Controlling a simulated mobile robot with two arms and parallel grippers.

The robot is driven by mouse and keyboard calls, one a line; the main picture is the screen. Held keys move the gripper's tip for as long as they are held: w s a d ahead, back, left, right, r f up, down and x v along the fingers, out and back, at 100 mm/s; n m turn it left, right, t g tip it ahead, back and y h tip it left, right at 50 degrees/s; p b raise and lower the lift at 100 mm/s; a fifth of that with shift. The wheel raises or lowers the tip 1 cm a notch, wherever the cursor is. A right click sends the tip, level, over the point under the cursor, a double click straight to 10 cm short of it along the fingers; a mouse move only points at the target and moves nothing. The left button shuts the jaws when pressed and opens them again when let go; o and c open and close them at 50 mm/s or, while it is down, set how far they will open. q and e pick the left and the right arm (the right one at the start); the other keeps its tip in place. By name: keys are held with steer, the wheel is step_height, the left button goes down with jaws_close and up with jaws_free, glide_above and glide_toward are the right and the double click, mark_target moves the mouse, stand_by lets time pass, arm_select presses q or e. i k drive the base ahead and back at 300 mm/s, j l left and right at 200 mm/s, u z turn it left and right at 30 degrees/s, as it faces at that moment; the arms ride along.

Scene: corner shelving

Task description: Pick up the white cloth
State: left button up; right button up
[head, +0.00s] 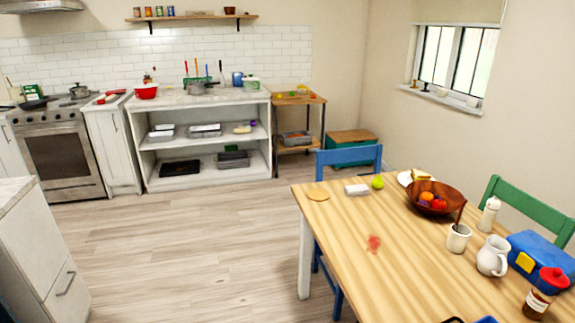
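A small white folded-looking item (357,190), which may be the white cloth, lies on the wooden dining table (350,230) near its far edge. Neither of my grippers shows in the head view.
A brown bowl of fruit (428,203), a mug (458,238), a white pitcher (492,256), a blue box (545,258) and a red-capped jar (540,298) crowd the table's right side. Blue (350,156) and green (520,197) chairs adjoin it. Open floor (190,250) lies left of the table.

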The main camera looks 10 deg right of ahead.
mark_target(356, 190)
steer(key=i+z, duration=0.1)
steer(key=i, duration=0.75)
steer(key=i+j+z, duration=0.1)
steer(key=i, duration=0.7)
steer(key=j, duration=0.1)
